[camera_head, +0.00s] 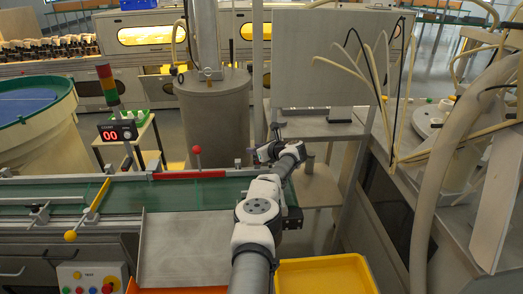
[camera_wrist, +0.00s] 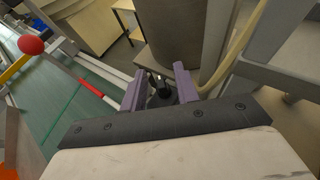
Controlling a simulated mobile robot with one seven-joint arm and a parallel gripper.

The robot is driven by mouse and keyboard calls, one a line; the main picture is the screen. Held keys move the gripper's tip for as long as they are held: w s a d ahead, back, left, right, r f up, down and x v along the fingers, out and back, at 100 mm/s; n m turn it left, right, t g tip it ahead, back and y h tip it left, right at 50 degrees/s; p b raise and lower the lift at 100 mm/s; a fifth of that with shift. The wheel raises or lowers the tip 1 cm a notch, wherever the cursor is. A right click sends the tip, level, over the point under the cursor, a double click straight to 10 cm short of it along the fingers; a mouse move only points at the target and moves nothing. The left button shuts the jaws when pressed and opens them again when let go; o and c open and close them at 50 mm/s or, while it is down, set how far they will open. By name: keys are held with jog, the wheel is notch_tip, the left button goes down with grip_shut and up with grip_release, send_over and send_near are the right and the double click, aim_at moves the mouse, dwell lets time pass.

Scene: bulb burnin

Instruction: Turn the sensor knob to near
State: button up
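My gripper (camera_head: 266,152) reaches over the far right end of the green conveyor in the head view. In the wrist view its two purple-grey fingers (camera_wrist: 160,84) stand apart, with a gap between them. A small dark knob-like part (camera_wrist: 161,92) shows between or just beyond the fingertips; it may be the sensor knob. I cannot tell whether the fingers touch it, and no knob marking is legible. In the head view my gripper and arm hide this spot.
A red ball on a post (camera_head: 196,150) stands left of my gripper.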

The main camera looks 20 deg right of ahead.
jog(key=shift+p+v, duration=0.35)
jog(key=shift+v, duration=0.45)
jog(key=b+v, duration=0.1)
jog(key=v, duration=1.1)
jog(key=shift+f, duration=0.15)
